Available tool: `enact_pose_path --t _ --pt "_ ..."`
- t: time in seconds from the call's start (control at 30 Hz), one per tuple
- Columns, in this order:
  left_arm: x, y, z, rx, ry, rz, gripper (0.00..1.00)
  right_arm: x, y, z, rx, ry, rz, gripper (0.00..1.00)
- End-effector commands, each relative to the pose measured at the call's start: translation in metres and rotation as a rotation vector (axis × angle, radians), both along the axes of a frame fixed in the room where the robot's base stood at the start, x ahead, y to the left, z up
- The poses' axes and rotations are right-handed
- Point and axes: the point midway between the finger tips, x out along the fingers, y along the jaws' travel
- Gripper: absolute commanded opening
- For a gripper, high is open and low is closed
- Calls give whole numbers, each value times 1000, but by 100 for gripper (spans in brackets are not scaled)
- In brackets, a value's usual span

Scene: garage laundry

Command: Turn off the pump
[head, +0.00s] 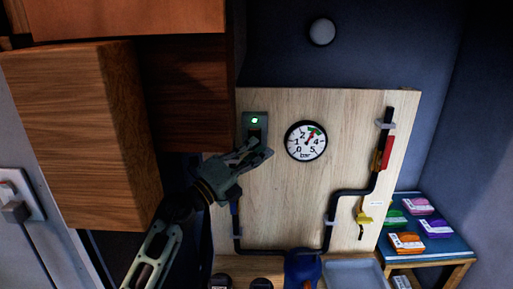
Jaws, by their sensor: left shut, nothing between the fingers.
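The pump switch plate (262,120) is a grey box on the wooden panel, with a lit green light (254,120) at its top. My left gripper (262,150) is shut and empty, with its fingertips at the lower part of the switch plate, partly hiding it. I cannot tell whether they touch it. The round pressure gauge (306,141) is right of the switch, with a red needle near the green zone. The blue pump (302,268) sits at the panel's foot, joined to black pipes. My right gripper is not in view.
A yellow valve handle (363,218) and a red part (387,153) are on the right pipe. Wooden cabinets (75,130) crowd the left above my arm. A blue-topped table (440,246) with several colored boxes stands right. A grey tray (355,275) lies below the panel.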

Motion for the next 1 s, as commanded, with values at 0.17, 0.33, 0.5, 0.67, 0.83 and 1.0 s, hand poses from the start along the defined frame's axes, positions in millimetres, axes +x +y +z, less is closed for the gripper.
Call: enact_pose_path --t 0.17,0.33,0.5,0.67,0.83,1.0 --pt "5 0 3 -2 -1 0 0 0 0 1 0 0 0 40" --pt "5 0 3 -1 -1 -1 0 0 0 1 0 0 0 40" --pt "7 0 7 0 -1 0 0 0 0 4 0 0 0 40" --pt "12 0 11 -1 -1 1 0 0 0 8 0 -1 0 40" --pt "11 1 11 -1 -1 1 0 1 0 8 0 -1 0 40" --pt "11 4 9 -1 -1 0 0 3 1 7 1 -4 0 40"
